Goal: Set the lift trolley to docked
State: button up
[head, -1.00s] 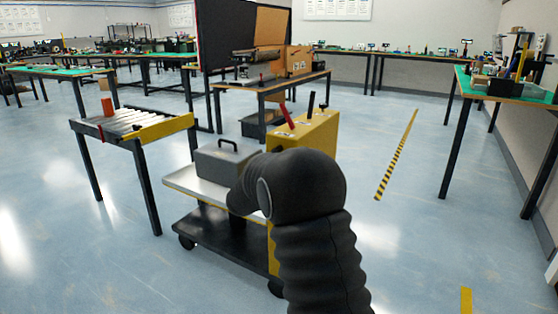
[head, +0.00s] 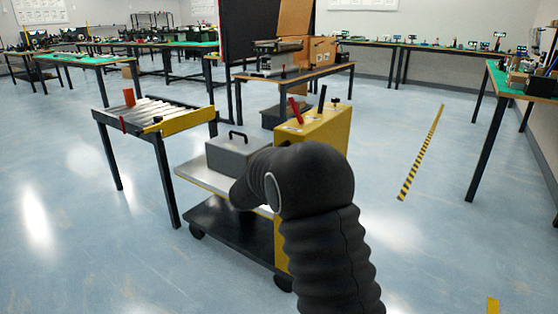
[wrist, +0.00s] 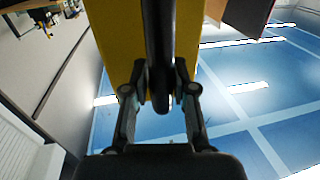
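The lift trolley has a black wheeled base (head: 232,232), a pale platform (head: 192,172) and a yellow column (head: 330,128). A red lever (head: 296,110) and a black lever (head: 322,98) stand on the column top. A grey box with a handle (head: 235,153) sits on the platform. The roller conveyor (head: 150,112) stands left of and behind the trolley; a gap shows between them. My arm hides my gripper in the head view. In the wrist view my gripper (wrist: 160,85) has its fingers closed against both sides of a black bar (wrist: 159,35), apparently the trolley's handle, before the yellow column.
An orange cylinder (head: 129,97) stands on the conveyor's left end. A workbench (head: 300,76) with a wooden box is behind the trolley. A green-topped table (head: 500,78) is at the right. A striped floor strip (head: 421,153) lies on otherwise clear floor.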

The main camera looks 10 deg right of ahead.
jog(key=shift+o, duration=1)
jog(key=shift+d, duration=0.1)
jog(key=shift+a, duration=0.2)
jog(key=v, duration=1.2)
